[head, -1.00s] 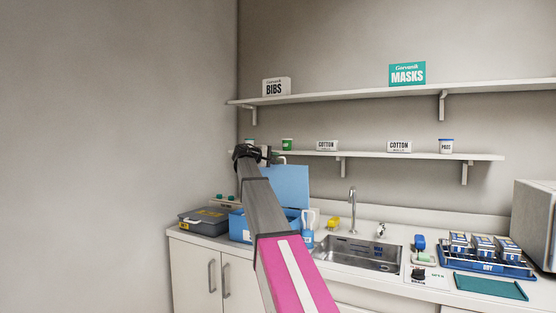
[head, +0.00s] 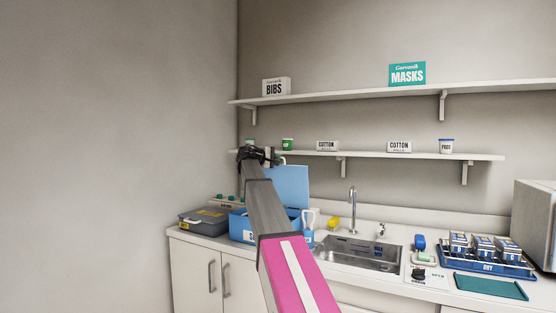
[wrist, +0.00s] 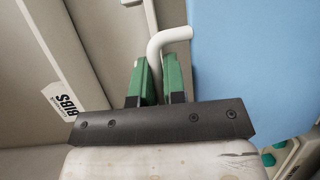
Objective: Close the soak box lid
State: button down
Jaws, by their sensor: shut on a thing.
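The blue soak box (head: 237,227) stands on the counter left of the sink, partly hidden behind my arm. Its light blue lid (head: 290,184) stands up, open, at the back of the box. In the wrist view the lid (wrist: 255,60) fills the right side as a flat blue panel. My gripper (head: 271,156) is at the lid's upper left edge. In the wrist view its green-padded fingers (wrist: 158,78) are shut on a white bent handle (wrist: 172,36), whose bent end reaches the lid's edge.
A grey case (head: 203,222) sits left of the box. The sink (head: 360,253) with its tap (head: 352,212) is to the right. A shelf (head: 400,155) with cotton boxes runs behind, close to my gripper's height. A blue tray (head: 490,267) lies farther right.

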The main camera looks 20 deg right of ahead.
jog(key=s+a+f+m+t+h, duration=0.1)
jog(key=s+a+f+m+h, duration=0.3)
jog(key=s+a+f+h, duration=0.5)
jog(key=s+a+f, duration=0.2)
jog(key=a+f, duration=0.1)
jog(key=f, duration=0.4)
jog(key=s+a+f+m, duration=0.1)
jog(key=s+a+f, duration=0.1)
jog(key=f, duration=0.5)
jog(key=shift+s+a+f+y, duration=0.35)
jog(key=shift+s+a+y, duration=0.05)
jog(key=shift+s, duration=0.45)
jog(key=c, duration=1.5)
grip_release()
jog(key=shift+f, duration=0.1)
